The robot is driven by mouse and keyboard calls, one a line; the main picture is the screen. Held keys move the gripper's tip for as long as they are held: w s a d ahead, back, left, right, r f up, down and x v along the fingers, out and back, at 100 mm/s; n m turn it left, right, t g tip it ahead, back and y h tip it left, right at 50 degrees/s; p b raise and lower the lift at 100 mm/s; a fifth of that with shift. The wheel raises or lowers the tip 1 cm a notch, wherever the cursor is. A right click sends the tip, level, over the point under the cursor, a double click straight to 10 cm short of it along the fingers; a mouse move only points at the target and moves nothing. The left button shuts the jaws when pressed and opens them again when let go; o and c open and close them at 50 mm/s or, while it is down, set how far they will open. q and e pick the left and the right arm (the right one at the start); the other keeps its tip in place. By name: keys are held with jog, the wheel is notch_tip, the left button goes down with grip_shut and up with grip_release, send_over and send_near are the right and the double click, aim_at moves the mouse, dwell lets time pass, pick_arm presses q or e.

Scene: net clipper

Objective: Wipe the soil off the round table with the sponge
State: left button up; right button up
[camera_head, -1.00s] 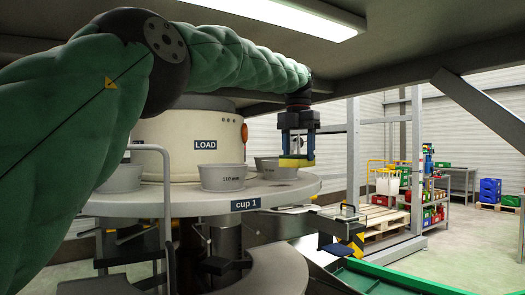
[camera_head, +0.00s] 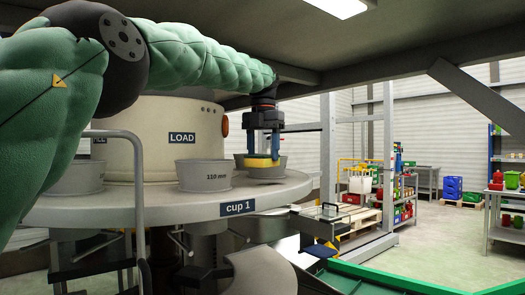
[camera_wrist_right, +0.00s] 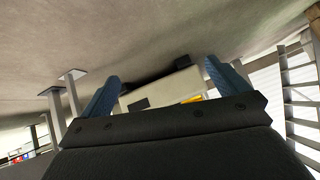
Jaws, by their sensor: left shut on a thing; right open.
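The round table (camera_head: 130,215) is a pale grey disc with a "cup 1" label on its rim. I cannot tell whether the sponge touches anything. No soil can be made out on the visible table top. My right gripper (camera_wrist_right: 163,85) shows in the right wrist view with its blue fingers apart and nothing between them.
Grey cups stand on the table, one marked 110 mm (camera_head: 205,176) and another (camera_head: 75,178) at the left. A cream drum (camera_head: 160,120) with a LOAD label rises at the centre. A metal rail (camera_head: 137,165) stands in front. Shelves with crates (camera_head: 403,205) are at the back right.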

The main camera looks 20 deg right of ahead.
pick_arm(q)
jog(key=shift+s+f, duration=0.1)
jog(key=shift+f, duration=0.1)
jog(key=shift+f+b, duration=0.3)
jog(key=shift+b, duration=0.2)
jog(key=shift+f+b, duration=0.3)
jog(key=shift+f, duration=0.2)
pick_arm(e)
jog(key=w+a+r+t+y, duration=0.1)
jog(key=w+r+t, duration=0.4)
jog(key=r, duration=0.5)
jog(key=w+r+t, duration=0.3)
jog(key=w+r, duration=0.4)
jog(key=r, duration=0.3)
pick_arm(q)
jog(key=shift+f+b, duration=0.25)
jog(key=shift+b, duration=0.15)
jog(key=shift+f, duration=0.25)
jog(key=shift+f+b, duration=0.3)
jog(key=shift+b, duration=0.2)
pick_arm(e)
notch_tip(320, 180, up, 18)
jog(key=w+t+y, duration=0.1)
jog(key=t, duration=0.5)
jog(key=shift+d+n+y, duration=0.25)
jog(key=shift+n+y, duration=0.05)
jog(key=shift+y, duration=0.1)
jog(key=shift+f, duration=0.1)
